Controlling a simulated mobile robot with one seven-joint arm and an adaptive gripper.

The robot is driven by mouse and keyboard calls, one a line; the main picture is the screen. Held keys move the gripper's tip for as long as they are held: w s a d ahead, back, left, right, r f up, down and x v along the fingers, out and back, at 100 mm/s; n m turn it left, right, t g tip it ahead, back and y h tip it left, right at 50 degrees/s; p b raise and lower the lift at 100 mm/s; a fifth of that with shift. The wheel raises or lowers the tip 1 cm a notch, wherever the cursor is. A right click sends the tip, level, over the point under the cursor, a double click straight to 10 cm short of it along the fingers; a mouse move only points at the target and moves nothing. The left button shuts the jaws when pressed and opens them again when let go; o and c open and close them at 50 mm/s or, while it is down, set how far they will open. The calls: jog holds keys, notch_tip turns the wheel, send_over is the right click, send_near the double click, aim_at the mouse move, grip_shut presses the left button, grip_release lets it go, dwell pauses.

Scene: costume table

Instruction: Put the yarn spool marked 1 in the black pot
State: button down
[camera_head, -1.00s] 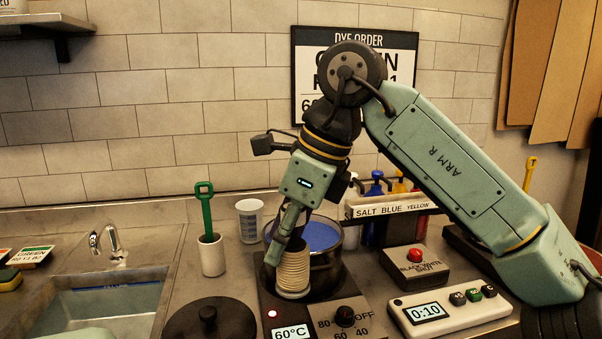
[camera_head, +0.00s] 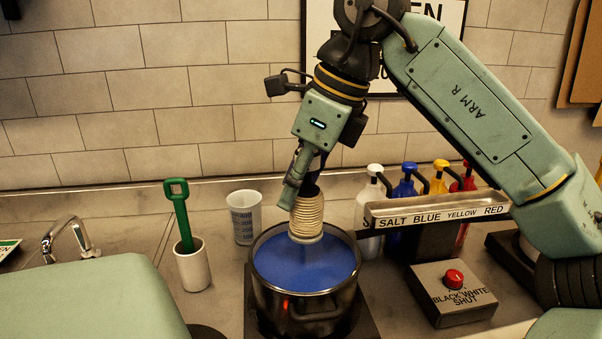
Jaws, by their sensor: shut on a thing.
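My gripper (camera_head: 309,190) points down and is shut on a cream yarn spool (camera_head: 307,219). The spool hangs upright over the back part of the black pot (camera_head: 303,306), its lower end close to the blue liquid (camera_head: 290,266) inside. I cannot tell whether the spool touches the liquid. No number shows on the spool's visible side. The pot stands on a dark hot plate, and a small red light glows near its front.
A white cup with a green-handled tool (camera_head: 193,262) and a measuring cup (camera_head: 244,217) stand left of the pot. Pump bottles behind a labelled rack (camera_head: 440,214) and a red-button box (camera_head: 453,292) are on the right. A sink tap (camera_head: 68,236) is far left.

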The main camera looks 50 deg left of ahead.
aim_at(297, 223)
jog(key=shift+f+b, duration=3.15)
jog(key=shift+f, duration=0.2)
jog(key=shift+f+b, duration=1.55)
jog(key=shift+f, duration=1.3)
jog(key=shift+f+b, duration=0.3)
jog(key=shift+f, duration=0.25)
jog(key=c, duration=1.1)
grip_release()
jog(key=shift+o, duration=0.6)
jog(key=o, duration=0.3)
jog(key=shift+o, duration=0.2)
